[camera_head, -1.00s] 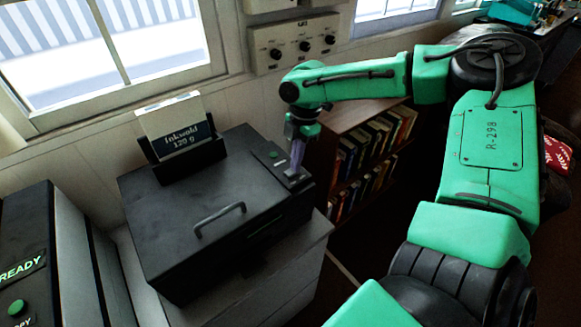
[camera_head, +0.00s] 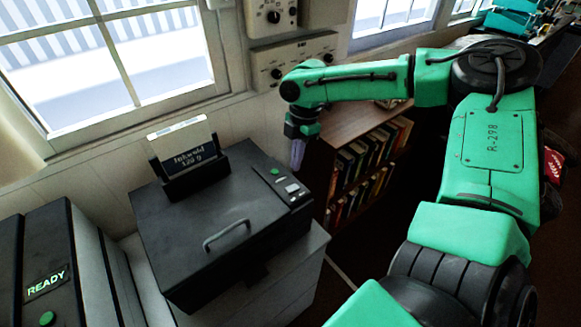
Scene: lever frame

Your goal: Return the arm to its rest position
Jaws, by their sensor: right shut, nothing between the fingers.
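My right arm, green with black joints and marked R-298, reaches in from the right side of the head view. Its gripper (camera_head: 297,156) points down, shut and empty, at the right back corner of a dark box-shaped machine (camera_head: 190,235). The fingers show as a narrow purplish-grey tip, in front of the bookshelf's left edge in the picture. I cannot tell how high the tip is above the machine's control panel (camera_head: 287,188). The panel has a green button and a small light display. My left gripper is not in view.
The machine has a grey handle (camera_head: 226,236) and a holder with an Inkwold 120 g pack (camera_head: 184,143) on top. A bookshelf (camera_head: 345,130) stands behind the arm. A black unit with a READY sign (camera_head: 46,283) is at lower left. Knob boxes (camera_head: 300,60) hang on the wall.

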